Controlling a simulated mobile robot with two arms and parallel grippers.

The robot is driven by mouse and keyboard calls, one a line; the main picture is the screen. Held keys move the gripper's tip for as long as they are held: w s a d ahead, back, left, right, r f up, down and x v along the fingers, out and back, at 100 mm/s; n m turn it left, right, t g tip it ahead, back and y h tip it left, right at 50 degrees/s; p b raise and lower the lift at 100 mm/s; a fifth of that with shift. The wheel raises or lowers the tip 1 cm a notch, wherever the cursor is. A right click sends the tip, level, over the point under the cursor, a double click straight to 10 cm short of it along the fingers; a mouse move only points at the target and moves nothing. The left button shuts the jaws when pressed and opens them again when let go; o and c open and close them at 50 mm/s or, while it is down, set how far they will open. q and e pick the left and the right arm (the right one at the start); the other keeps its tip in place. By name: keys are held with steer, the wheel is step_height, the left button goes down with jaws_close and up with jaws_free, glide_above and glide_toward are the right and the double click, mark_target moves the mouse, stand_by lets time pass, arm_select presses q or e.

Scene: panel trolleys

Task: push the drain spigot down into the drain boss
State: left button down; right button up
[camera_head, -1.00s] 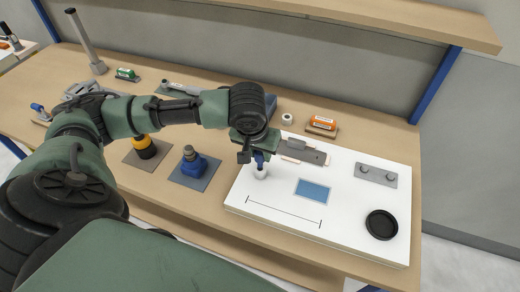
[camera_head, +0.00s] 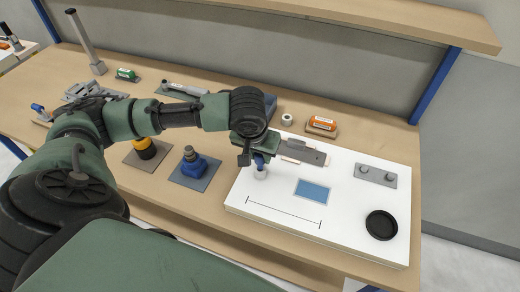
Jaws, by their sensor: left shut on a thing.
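My left gripper (camera_head: 258,155) points down over the white panel (camera_head: 270,196) near its left back part. It is shut on a small blue piece, the drain spigot (camera_head: 260,161). The spigot's lower end meets a white round boss, the drain boss (camera_head: 261,174), on the panel. Whether the spigot is inside the boss or only resting on its top is too small to tell. The gripper and wrist hide the spigot's upper part. My right gripper is not in the view.
The panel also bears a grey latch-like part (camera_head: 305,152), a blue rectangle (camera_head: 313,189), a grey plate with two knobs (camera_head: 376,175) and a black ring (camera_head: 381,225). Blue (camera_head: 194,164) and yellow (camera_head: 145,148) tools stand left of it. An orange-topped block (camera_head: 321,125) lies behind.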

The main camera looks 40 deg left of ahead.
arm_select(q)
steer(key=shift+f+b, duration=0.45)
steer(key=shift+f, duration=1.2)
steer(key=c, duration=1)
jaws_free()
steer(key=shift+c, duration=0.2)
steer(key=p+v, duration=0.8)
steer(key=p, duration=0.1)
steer(key=shift+p, duration=0.35)
steer(key=shift+s, duration=0.1)
